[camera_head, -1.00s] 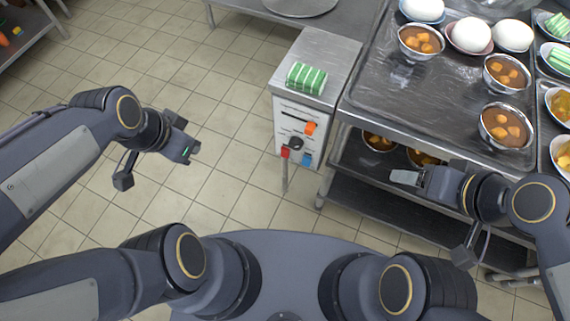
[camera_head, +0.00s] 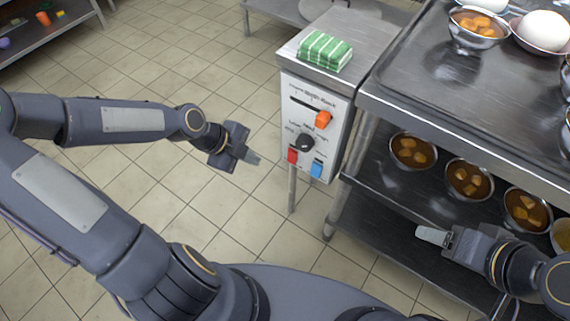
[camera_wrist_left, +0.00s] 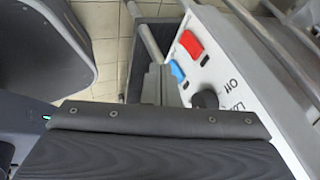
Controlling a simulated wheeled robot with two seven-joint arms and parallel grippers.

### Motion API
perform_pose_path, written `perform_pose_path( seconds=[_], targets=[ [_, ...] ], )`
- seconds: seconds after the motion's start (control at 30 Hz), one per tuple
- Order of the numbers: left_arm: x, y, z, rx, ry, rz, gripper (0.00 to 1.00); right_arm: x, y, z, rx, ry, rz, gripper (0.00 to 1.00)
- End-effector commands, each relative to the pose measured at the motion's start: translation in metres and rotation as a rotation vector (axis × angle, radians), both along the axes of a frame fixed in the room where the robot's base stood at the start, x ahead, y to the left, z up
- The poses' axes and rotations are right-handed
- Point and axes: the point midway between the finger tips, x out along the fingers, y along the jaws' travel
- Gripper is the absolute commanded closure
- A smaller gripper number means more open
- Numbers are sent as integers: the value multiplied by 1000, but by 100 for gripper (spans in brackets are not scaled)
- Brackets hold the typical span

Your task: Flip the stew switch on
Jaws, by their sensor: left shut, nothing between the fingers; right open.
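A white control panel (camera_head: 312,142) is on the front of a steel cabinet. It carries an orange slider handle (camera_head: 323,118), a black knob (camera_head: 305,142), a red switch (camera_head: 293,155) and a blue switch (camera_head: 316,169). I cannot read which label is for stew. In the left wrist view the red switch (camera_wrist_left: 192,45), blue switch (camera_wrist_left: 177,71) and knob (camera_wrist_left: 206,100) show beyond my dark gripper body. My left gripper (camera_head: 252,158) is shut and empty, left of the red switch and apart from it. My right gripper (camera_head: 432,235) is open and empty by the lower shelf.
A green-striped packet (camera_head: 325,51) lies on the cabinet top. To the right, a steel table (camera_head: 440,85) holds bowls and eggs; its lower shelf (camera_head: 395,190) holds several stew bowls. The tiled floor (camera_head: 190,70) left of the panel is clear.

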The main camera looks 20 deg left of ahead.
Motion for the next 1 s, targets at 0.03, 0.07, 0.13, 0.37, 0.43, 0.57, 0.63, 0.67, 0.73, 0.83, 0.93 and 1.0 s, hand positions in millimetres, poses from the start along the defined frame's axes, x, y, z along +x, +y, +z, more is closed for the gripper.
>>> perform_pose_path(
  seconds=[0.03, 0.07, 0.13, 0.37, 0.43, 0.57, 0.63, 0.67, 0.73, 0.83, 0.93, 1.0],
  targets=[
    [0, 0, 1, 1, 0, 0, 100, 0, 0, 1, 0, 0, 0, 39],
    [0, 0, 1, 1, 1, 0, 100, 0, 0, 1, 0, 0, 0, 39],
    [0, 0, 1, 1, 1, 1, 100, 0, 0, 1, 0, 0, 0, 39],
    [3, -7, -13, 0, 1, -2, 100, 0, 0, -13, 0, 0, 0, 39],
    [6, -12, -24, 0, 1, -4, 100, 0, 0, -23, 0, 0, 0, 39],
    [14, -26, -48, 0, 1, -5, 100, 0, 0, -46, 0, 0, 0, 39],
    [19, -34, -61, 0, 0, -5, 100, 0, 0, -58, 0, 0, 0, 39],
    [21, -37, -67, 1, 1, -7, 100, 0, 0, -63, 0, 0, 0, 39],
    [25, -44, -79, 1, 2, -6, 100, 0, 0, -73, 0, 0, 0, 39],
    [33, -53, -91, 2, -1, -4, 100, 0, 0, -84, 0, 0, 0, 39],
    [49, -57, -88, 0, 0, -1, 100, 0, 0, -90, 0, 0, 0, 39],
    [56, -60, -88, 0, 1, 0, 100, 0, 0, -93, 0, 0, 0, 39]
  ],
)
